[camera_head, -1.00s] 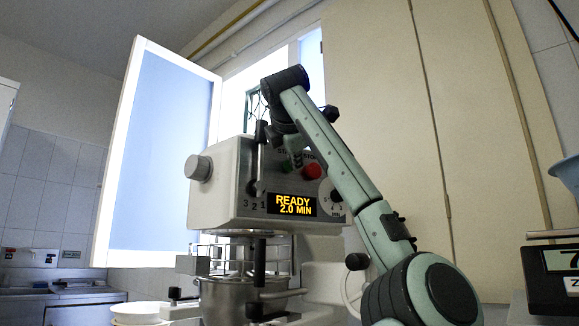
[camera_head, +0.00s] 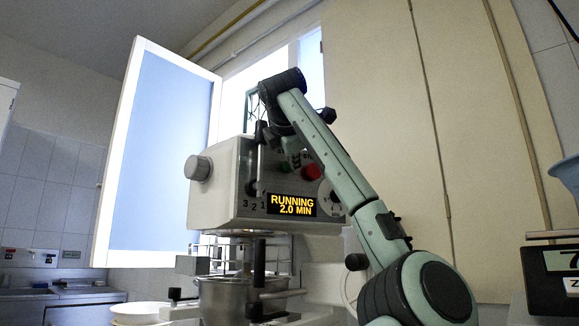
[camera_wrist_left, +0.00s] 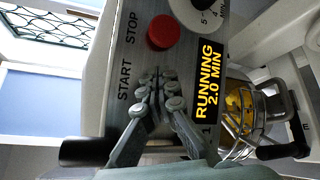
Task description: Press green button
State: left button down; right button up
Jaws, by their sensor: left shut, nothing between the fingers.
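The mixer (camera_head: 225,185) is a grey-white machine whose front panel carries a red STOP button, also seen in the left wrist view (camera_wrist_left: 163,32), and an orange display (camera_head: 291,205) reading "RUNNING 2.0 MIN". My left gripper (camera_head: 291,156) is at the panel, partly hidden by my own arm. In the left wrist view its shut, empty fingers (camera_wrist_left: 156,80) point at the panel beside the START label, below the red button. The green button is mostly hidden by the fingers; I cannot tell whether they touch it. My right gripper is not in view.
A steel bowl (camera_head: 225,297) sits under the mixer head, with a wire guard (camera_wrist_left: 243,122) and yellow contents in the left wrist view. A white dish (camera_head: 140,312) is at lower left. A scale (camera_head: 555,275) stands at the right. An open window (camera_head: 160,150) is behind.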

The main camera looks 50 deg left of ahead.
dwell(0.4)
pick_arm(q)
jog(key=shift+s+d+b, duration=0.2)
jog(key=shift+d+b, duration=0.2)
jog(key=shift+d, duration=0.35)
jog(key=d, duration=0.2)
jog(key=s+d+b, duration=0.1)
jog(key=d, duration=0.2)
jog(key=shift+f, duration=0.1)
dwell(0.9)
